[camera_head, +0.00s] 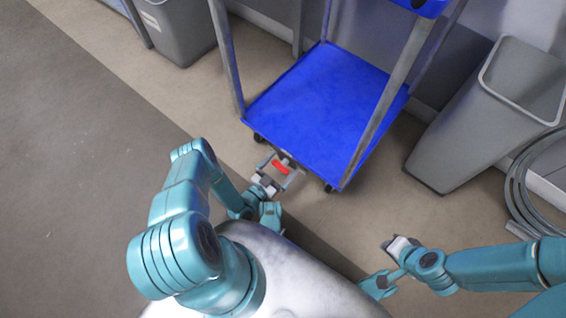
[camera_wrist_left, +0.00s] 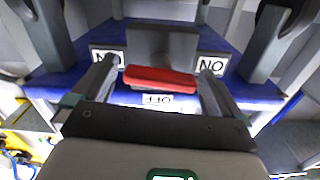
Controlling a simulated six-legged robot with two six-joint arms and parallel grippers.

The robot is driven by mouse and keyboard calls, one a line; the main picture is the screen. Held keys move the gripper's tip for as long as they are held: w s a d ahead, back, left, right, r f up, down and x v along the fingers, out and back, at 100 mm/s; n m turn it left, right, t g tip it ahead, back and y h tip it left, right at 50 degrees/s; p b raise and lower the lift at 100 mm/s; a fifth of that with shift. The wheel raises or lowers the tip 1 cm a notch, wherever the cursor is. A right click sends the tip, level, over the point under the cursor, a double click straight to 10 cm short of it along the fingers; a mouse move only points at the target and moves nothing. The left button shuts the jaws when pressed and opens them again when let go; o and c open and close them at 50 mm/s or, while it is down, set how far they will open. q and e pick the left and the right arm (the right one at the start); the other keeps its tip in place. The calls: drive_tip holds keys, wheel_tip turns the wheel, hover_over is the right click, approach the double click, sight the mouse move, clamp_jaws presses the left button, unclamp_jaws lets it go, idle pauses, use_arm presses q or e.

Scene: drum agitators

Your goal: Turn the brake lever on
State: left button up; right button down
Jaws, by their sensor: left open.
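The red brake lever (camera_head: 281,167) is at the near edge of the blue cart (camera_head: 325,105), low down. In the left wrist view the red lever (camera_wrist_left: 160,77) lies crosswise, with an upside-down OFF label (camera_wrist_left: 170,100) below it and upside-down ON labels (camera_wrist_left: 211,65) to either side. My left gripper (camera_head: 283,170) is open. In the left wrist view its fingers (camera_wrist_left: 158,83) stand on either side of the lever, with gaps showing. My right gripper (camera_head: 396,246) is away from the cart, at the lower right, and its jaws are too small to read.
Metal posts (camera_head: 228,62) rise from the cart's corners. A grey bin (camera_head: 465,125) stands right of the cart, and another bin (camera_head: 178,30) at the upper left. A coiled grey hose (camera_head: 518,195) lies at the right. The floor at the left is clear.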

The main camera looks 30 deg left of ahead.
use_arm(q)
drive_tip(key=shift+r, duration=0.1)
drive_tip(key=shift+w, duration=0.1)
drive_tip(key=c, duration=0.9)
drive_tip(key=shift+n, duration=0.8)
drive_tip(key=o, duration=0.9)
